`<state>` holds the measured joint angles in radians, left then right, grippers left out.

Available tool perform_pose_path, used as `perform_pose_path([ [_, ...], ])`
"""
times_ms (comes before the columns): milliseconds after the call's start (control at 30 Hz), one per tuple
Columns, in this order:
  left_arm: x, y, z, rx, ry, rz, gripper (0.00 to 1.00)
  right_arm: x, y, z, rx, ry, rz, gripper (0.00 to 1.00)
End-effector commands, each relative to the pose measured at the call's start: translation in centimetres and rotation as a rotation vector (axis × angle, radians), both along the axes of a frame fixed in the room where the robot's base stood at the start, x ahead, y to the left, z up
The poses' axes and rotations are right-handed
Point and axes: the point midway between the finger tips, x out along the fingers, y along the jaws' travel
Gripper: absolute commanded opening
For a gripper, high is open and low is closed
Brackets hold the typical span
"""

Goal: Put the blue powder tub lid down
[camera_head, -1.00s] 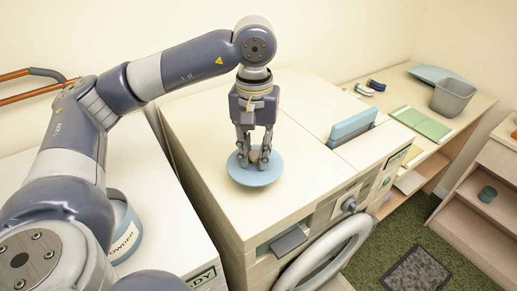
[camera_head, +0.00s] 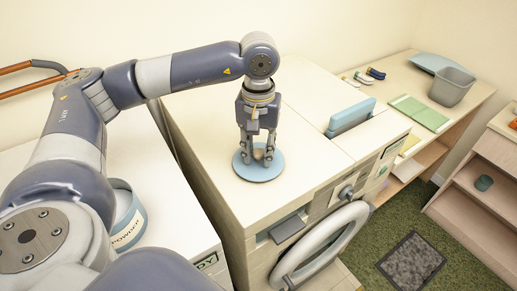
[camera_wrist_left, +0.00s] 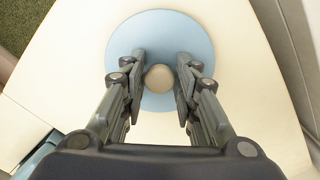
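The blue powder tub lid (camera_head: 244,172) is a round pale-blue disc with a tan knob. It lies flat on the white top of the washing machine (camera_head: 215,128), knob up. My left gripper (camera_head: 257,156) points down over it, with one finger on each side of the knob. In the left wrist view, the fingers (camera_wrist_left: 160,57) stand apart with small gaps beside the knob (camera_wrist_left: 159,78), and the disc (camera_wrist_left: 160,25) spreads out beneath them. The blue-and-white powder tub (camera_head: 127,226) stands on the lower left, partly hidden by my arm. My right gripper is out of view.
A blue slab-like piece (camera_head: 350,117) stands up from the machine top at right. The round door (camera_head: 325,240) hangs open in front. A wooden desk (camera_head: 470,100) at right holds a grey bin (camera_head: 450,86) and a green book (camera_head: 420,112). The machine top around the lid is clear.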

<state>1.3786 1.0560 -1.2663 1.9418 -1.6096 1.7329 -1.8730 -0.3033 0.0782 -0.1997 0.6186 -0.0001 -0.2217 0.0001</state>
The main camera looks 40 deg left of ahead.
Motion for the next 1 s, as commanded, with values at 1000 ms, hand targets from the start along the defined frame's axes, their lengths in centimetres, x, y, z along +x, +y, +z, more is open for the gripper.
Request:
perform_pose_path([
  [1000,0.1,0.0,11.2,0.0,-0.003,0.001,0.42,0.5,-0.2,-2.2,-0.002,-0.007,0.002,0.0],
])
